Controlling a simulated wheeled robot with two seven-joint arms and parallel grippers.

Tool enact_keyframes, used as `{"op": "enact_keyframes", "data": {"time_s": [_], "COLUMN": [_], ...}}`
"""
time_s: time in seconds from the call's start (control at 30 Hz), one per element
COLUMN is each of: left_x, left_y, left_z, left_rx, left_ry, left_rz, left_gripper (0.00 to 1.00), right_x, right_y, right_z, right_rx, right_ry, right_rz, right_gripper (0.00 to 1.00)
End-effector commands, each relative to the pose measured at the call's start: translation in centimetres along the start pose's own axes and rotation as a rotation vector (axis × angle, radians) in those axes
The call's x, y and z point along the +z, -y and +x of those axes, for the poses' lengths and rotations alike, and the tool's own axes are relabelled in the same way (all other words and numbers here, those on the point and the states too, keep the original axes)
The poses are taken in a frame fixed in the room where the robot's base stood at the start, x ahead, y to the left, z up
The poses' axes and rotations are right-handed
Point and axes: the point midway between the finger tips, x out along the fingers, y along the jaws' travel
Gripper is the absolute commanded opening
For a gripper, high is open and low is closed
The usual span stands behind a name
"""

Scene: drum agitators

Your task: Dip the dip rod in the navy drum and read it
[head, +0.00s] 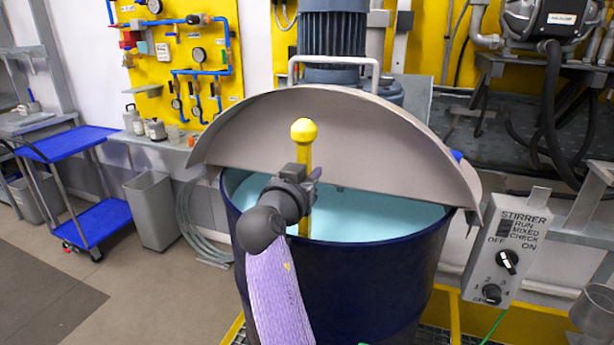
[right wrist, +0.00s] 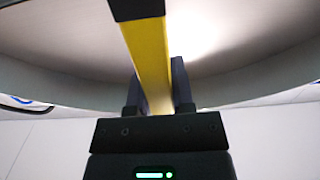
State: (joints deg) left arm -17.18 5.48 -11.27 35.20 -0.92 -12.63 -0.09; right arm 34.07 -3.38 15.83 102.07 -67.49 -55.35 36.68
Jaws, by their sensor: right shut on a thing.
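The navy drum (head: 355,285) stands in the middle of the head view, with pale blue liquid or lining (head: 375,215) showing inside. A raised grey half-round lid (head: 370,135) stands over its far side. My right gripper (head: 313,182) is shut on the yellow dip rod (head: 304,155), which is upright with a round knob on top. The rod's lower part shows against the drum's opening; its bottom end is hidden. In the right wrist view the rod (right wrist: 148,55) runs between the two fingers (right wrist: 157,90), with a dark section at the picture's top. My left gripper is not in view.
A grey stirrer control box (head: 506,250) with two knobs stands right of the drum. A large motor (head: 332,35) rises behind the lid. A blue trolley (head: 75,142) and a grey bin (head: 152,210) stand at left. Open floor lies at front left.

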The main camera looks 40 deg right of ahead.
Motion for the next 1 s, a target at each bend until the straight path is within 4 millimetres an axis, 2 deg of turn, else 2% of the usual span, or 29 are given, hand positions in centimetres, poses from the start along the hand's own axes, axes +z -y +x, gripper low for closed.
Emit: {"op": "enact_keyframes", "data": {"time_s": [0.17, 0.23, 0.4, 1.0], "left_x": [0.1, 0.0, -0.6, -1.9], "left_y": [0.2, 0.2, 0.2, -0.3], "left_z": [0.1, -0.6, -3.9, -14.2], "left_rx": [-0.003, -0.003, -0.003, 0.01], "left_ry": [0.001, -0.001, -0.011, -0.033], "left_rz": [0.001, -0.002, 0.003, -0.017], "left_gripper": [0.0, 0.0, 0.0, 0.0], "right_x": [0.1, -0.7, -5.1, -18.5], "right_y": [0.0, 0.0, 0.0, 0.0], "right_z": [0.0, 0.0, 0.0, 0.0], "right_rx": [0.0, 0.0, 0.0, 0.0], "right_ry": [0.0, -0.001, -0.002, 0.0], "right_rz": [0.0, 0.002, 0.004, 0.001], "right_gripper": [0.0, 0.0, 0.0, 0.0]}}
